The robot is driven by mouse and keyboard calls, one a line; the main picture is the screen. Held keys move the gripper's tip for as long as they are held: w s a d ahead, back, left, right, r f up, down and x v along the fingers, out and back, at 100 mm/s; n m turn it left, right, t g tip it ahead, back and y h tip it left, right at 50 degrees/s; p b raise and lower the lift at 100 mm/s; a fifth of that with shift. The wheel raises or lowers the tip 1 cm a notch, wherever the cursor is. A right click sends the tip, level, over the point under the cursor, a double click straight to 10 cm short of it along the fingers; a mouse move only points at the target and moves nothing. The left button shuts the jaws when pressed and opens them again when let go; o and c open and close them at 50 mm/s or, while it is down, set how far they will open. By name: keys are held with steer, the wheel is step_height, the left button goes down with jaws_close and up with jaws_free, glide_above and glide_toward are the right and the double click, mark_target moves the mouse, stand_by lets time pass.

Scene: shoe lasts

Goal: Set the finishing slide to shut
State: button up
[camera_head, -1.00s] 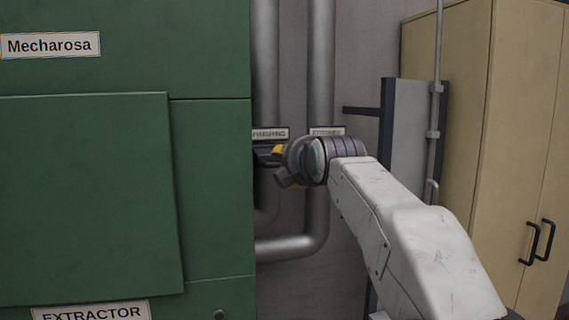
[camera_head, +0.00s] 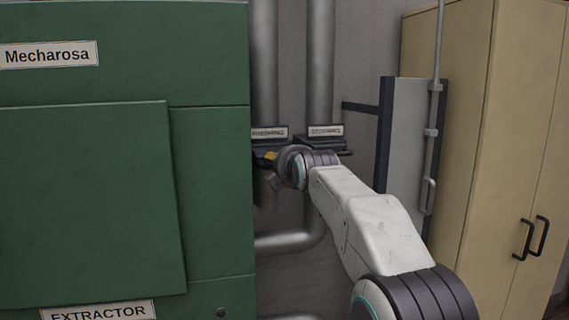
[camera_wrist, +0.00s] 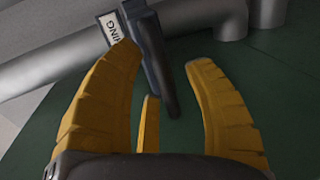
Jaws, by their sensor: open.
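The finishing slide (camera_head: 262,147) is a dark fitting on the left pipe, under a label plate (camera_head: 269,132) that seems to read "FINISHING". It is beside the green machine's right edge, partly hidden by my gripper. My gripper (camera_head: 270,157) is at this slide, its yellow fingers mostly hidden in the head view. In the wrist view my gripper (camera_wrist: 163,55) is open, its yellow fingers apart. A dark bar (camera_wrist: 157,65) with a label ending in "HING" (camera_wrist: 117,38) reaches between the fingers. I cannot tell whether the fingers touch it or how the slide is set.
A second labelled dark fitting (camera_head: 325,136) is on the right pipe, close beside my wrist. The green extractor cabinet (camera_head: 90,200) fills the left. A grey panel with a vertical conduit (camera_head: 405,140) and a tan cupboard (camera_head: 480,150) stand to the right.

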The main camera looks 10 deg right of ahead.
steer(key=shift+c, duration=0.2)
jaws_close()
stand_by(0.3)
